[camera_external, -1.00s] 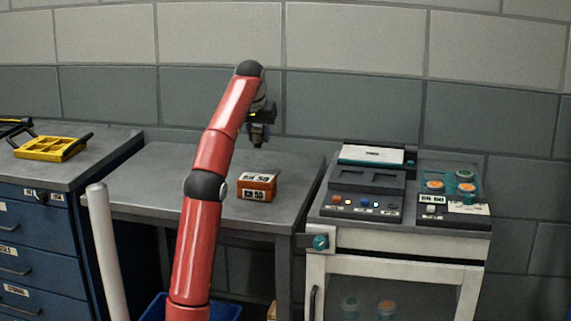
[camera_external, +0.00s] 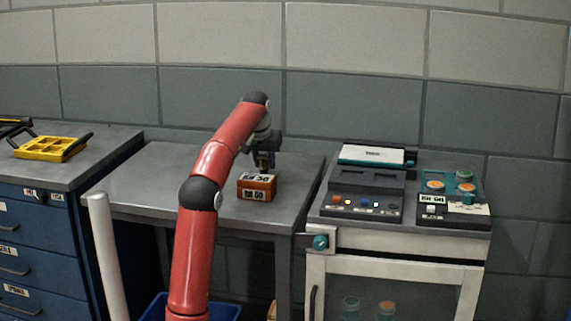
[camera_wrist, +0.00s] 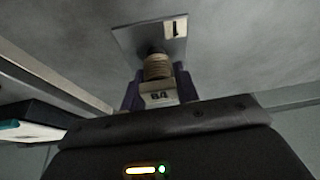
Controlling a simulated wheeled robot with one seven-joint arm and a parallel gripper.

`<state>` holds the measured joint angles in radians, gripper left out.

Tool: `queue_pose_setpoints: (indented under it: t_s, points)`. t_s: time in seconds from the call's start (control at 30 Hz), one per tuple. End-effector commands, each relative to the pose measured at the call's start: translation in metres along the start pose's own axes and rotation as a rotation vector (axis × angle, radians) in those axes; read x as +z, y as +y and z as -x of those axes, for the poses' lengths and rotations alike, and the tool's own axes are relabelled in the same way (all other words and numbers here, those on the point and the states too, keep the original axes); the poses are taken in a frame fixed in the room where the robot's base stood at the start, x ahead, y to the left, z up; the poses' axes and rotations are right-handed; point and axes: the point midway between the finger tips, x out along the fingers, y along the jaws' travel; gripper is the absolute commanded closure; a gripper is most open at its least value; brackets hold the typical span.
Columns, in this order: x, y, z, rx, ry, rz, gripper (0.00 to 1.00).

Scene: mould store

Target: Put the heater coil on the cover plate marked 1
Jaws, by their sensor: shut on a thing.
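The heater coil (camera_wrist: 157,67) is a tan ridged cylinder above a pale block labelled "B4" or "64". In the wrist view my gripper (camera_wrist: 158,92) is shut on its block, with a purple-dark finger on each side. The coil's far end points at the metal cover plate marked 1 (camera_wrist: 128,38), over a dark spot or shadow on it. I cannot tell whether they touch. In the external view my gripper (camera_external: 264,164) is low over the table, just behind the orange box; the coil and plate are hidden there.
The orange box (camera_external: 256,195) labelled 50 stands close in front of my gripper. A dark device with buttons (camera_external: 366,192) and a unit with orange-topped parts (camera_external: 453,205) stand on the right cabinet. A yellow tray (camera_external: 50,149) is far left. The table's left (camera_external: 160,185) is clear.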

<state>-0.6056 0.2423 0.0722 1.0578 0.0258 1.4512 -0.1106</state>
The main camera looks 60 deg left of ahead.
Motion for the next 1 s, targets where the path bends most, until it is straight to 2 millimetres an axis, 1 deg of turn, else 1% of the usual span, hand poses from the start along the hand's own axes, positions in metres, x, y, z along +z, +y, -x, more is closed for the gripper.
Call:
queue_pose_setpoints:
  t_s: [0.23,0.27,0.4,0.67,0.77,0.87,1.0]
  points:
    - [0.001,0.000,-0.003,0.000,0.001,0.000,0.95]
    - [0.001,0.000,-0.002,0.000,0.001,0.000,0.66]
    - [0.001,0.000,-0.002,0.000,0.000,0.000,0.48]
    - [0.001,0.000,-0.002,0.000,0.000,0.000,0.48]
    - [-0.001,0.000,0.004,0.000,0.000,0.000,0.48]
    - [-0.002,0.000,0.017,0.000,0.004,0.000,0.48]
    - [-0.003,0.000,0.048,0.000,0.004,0.000,0.48]
